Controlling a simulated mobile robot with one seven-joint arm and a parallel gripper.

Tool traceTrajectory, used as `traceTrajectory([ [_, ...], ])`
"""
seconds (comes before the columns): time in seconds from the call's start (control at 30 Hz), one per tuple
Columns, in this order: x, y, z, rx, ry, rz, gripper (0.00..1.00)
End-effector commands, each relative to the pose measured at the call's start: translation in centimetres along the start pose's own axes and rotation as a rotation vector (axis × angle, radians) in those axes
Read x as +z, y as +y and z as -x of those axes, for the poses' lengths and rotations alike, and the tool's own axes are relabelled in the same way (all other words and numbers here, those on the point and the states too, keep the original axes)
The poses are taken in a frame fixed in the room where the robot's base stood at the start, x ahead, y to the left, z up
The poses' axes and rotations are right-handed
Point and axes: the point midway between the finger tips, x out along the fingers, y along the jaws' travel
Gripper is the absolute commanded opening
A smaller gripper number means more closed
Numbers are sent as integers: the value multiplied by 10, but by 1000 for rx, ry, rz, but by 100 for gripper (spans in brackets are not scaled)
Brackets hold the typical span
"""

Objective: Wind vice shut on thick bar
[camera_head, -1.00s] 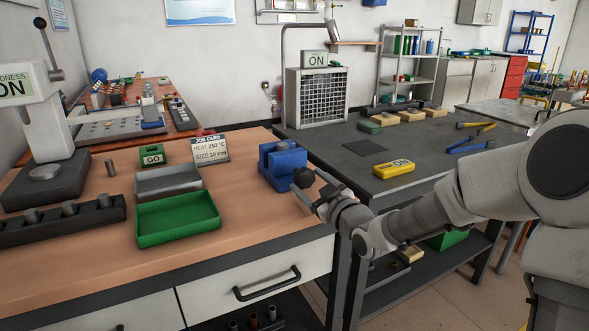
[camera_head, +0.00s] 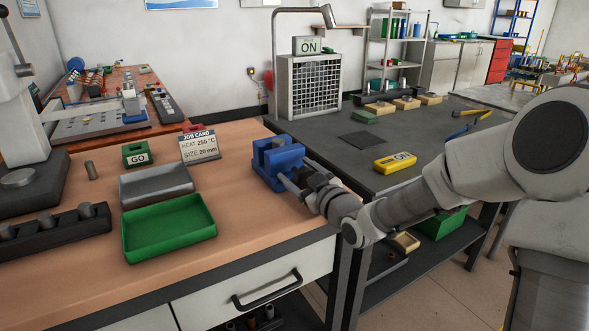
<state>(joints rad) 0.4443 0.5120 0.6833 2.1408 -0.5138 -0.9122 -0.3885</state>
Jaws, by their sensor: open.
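The blue vice (camera_head: 268,172) stands at the right edge of the wooden bench. My gripper (camera_head: 292,184) is at the vice's front right side, its fingers close against it, with nothing visibly held. The gripper hides the vice's dark winding knob, and I cannot tell whether the fingers touch it. I cannot make out a bar between the vice jaws. Several short grey bars stand in the black rack (camera_head: 62,232) at left. The job card (camera_head: 198,147) reads heat 250 °C, size 20 mm.
A grey metal tray (camera_head: 157,186) and an empty green tray (camera_head: 168,230) lie left of the vice. A green GO block (camera_head: 136,154) stands behind them. Bare wood lies in front of the vice.

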Motion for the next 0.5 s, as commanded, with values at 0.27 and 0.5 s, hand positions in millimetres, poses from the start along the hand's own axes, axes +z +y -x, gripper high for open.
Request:
traceTrajectory([
  [0.27,0,0,0,0,0,0,75],
  [0.5,0,0,0,0,-1,0,45],
])
